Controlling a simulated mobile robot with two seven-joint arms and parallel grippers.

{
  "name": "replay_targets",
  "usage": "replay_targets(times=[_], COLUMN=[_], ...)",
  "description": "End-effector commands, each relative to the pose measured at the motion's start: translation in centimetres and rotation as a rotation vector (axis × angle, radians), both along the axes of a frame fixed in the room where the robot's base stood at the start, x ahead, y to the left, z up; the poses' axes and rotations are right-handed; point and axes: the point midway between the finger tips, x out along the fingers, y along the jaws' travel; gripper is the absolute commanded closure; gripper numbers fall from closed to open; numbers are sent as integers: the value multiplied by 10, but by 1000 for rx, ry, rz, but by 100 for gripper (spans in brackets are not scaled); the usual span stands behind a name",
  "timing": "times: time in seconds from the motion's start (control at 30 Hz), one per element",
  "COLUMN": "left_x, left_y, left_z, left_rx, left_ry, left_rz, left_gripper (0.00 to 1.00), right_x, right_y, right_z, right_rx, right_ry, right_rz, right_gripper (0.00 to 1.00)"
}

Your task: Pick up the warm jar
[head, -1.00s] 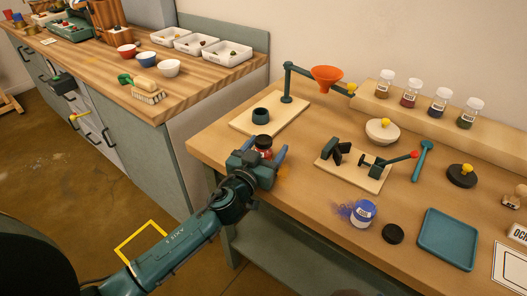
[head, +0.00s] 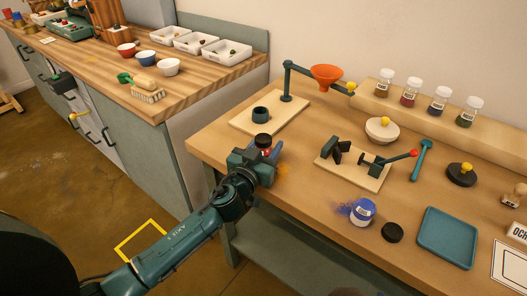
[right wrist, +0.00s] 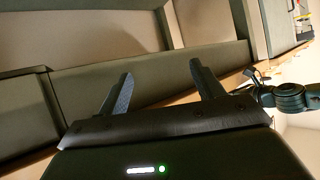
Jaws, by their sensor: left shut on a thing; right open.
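The warm jar (head: 265,151) is a small jar with a black lid and a red body, near the left front edge of the pigment table. My left gripper (head: 264,157) is shut on it, and the gripper hides most of the jar's lower part. I cannot tell whether the jar touches the table. An orange powder patch lies on the table just right of the gripper. My right gripper (right wrist: 160,92) shows in the right wrist view, open and empty, with its fingers wide apart.
A blue jar (head: 361,211) stands by spilled blue powder, beside a black lid (head: 392,232) and a teal tray (head: 447,240). A clamp on a wooden board (head: 349,177) is right of my left gripper. A funnel stand (head: 287,85) is behind. Several labelled jars line the back shelf.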

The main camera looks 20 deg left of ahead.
Motion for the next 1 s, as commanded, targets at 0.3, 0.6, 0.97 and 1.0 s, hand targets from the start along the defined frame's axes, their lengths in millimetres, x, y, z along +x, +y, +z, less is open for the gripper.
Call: replay_targets(times=[0.3,0.6,0.97,1.0], left_x=[0,0,0,0], left_y=[0,0,0,0], left_z=[26,83,101,101], left_rx=[0,0,1,1], left_ry=[-5,-4,0,0], left_rz=[0,-2,0,0], left_gripper=[83,83,83,83], right_x=[0,-3,-1,-1], right_y=[-1,-4,-7,-6], right_z=[10,13,12,12], right_rx=[-12,-40,-37,-37], right_ry=[-1,19,25,26], right_rz=[5,8,-12,-12], right_gripper=[33,33,33,33])
